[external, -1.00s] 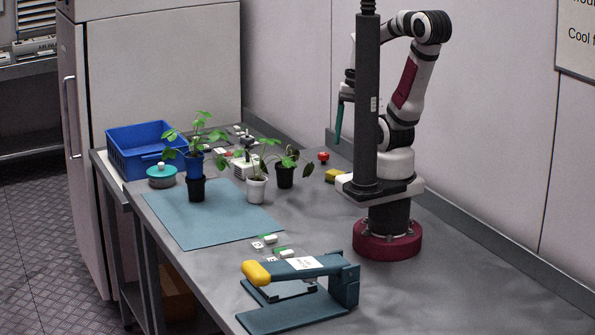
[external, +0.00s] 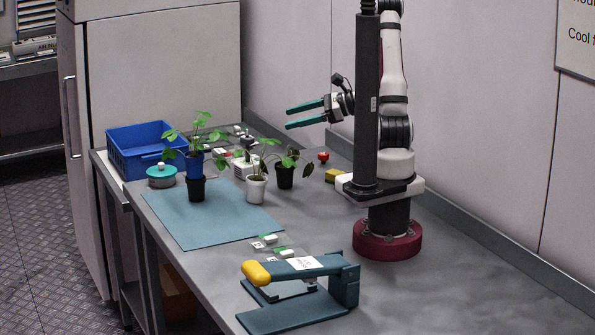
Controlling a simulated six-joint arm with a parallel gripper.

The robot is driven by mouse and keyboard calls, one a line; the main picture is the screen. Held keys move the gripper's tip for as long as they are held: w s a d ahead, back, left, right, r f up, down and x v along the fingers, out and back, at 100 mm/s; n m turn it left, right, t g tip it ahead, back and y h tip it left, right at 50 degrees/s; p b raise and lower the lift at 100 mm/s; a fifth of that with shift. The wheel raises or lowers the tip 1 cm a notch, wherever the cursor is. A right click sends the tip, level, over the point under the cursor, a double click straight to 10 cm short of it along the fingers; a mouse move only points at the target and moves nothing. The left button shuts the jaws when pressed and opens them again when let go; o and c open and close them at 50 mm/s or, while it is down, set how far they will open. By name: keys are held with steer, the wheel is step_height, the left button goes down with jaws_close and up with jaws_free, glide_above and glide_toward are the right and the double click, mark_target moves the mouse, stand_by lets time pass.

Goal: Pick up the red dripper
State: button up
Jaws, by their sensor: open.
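A small red piece (external: 323,157), which looks like the red dripper, sits on the grey bench near the wall, right of the potted plants. It is too small here to show its details. My gripper (external: 289,118) has two long teal fingers, spread apart with nothing between them. It is in the air above and to the left of the red piece, pointing left, and does not touch it.
A yellow block (external: 335,175) lies just right of the red piece. A blue crate (external: 128,158) is at far left.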

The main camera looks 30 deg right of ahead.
steer(key=w+d+f+m+t+h, duration=0.45)
steer(key=d+f+m, duration=0.2)
steer(key=d, duration=0.25)
steer(key=m+h, duration=0.7)
glide_toward(327, 155)
steer(key=shift+t, duration=0.45)
steer(key=x, duration=0.7)
steer(key=f+x, duration=0.1)
steer(key=x, duration=0.2)
jaws_close()
